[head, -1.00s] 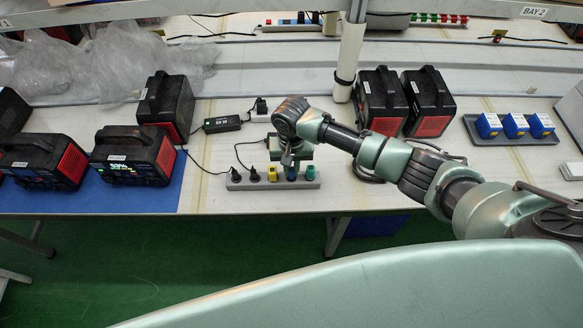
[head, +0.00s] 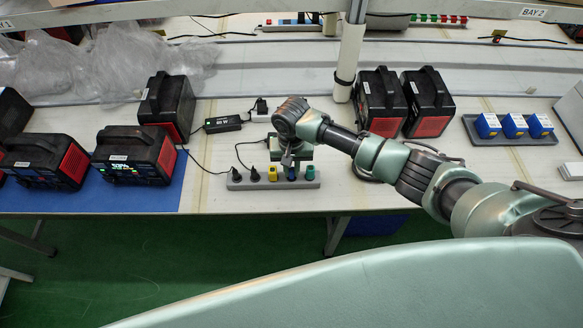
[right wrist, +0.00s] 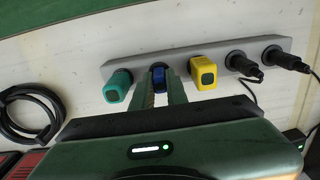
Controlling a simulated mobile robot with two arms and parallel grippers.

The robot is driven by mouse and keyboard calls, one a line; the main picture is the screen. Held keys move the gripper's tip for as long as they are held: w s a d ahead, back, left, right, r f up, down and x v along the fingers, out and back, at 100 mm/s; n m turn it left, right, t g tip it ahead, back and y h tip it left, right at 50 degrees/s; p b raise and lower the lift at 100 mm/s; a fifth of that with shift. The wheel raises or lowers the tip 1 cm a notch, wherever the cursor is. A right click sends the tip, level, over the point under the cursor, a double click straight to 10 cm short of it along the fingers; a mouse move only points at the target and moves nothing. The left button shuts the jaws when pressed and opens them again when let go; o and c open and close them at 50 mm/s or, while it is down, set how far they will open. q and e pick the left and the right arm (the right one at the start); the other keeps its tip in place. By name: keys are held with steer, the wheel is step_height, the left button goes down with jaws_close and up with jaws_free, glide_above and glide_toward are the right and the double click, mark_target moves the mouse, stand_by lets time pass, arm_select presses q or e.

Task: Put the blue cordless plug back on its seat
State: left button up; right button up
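The blue plug (head: 291,174) is at the grey power strip (head: 240,184), between the yellow plug (head: 272,174) and the teal plug (head: 310,173). In the right wrist view the blue plug (right wrist: 159,76) stands upright between the two fingertips of my right gripper (right wrist: 160,88). The fingers appear closed against its sides. Its lower end is hidden, so I cannot tell whether it is fully seated. My right gripper (head: 287,160) hangs over the strip in the head view, largely hidden by its own wrist. My left gripper is not in view.
Two black plugs with cords (right wrist: 243,63) sit at the other end of the strip. Black-and-red power units (head: 135,155) stand at left, some on a blue mat (head: 100,200). A tray with blue blocks (head: 510,139) is at right. A white post (head: 347,65) rises behind the arm.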

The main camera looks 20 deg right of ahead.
steer(key=o, duration=0.4)
step_height(320, 180, up, 8)
steer(key=shift+f+b, duration=0.1)
steer(key=shift+b, duration=0.45)
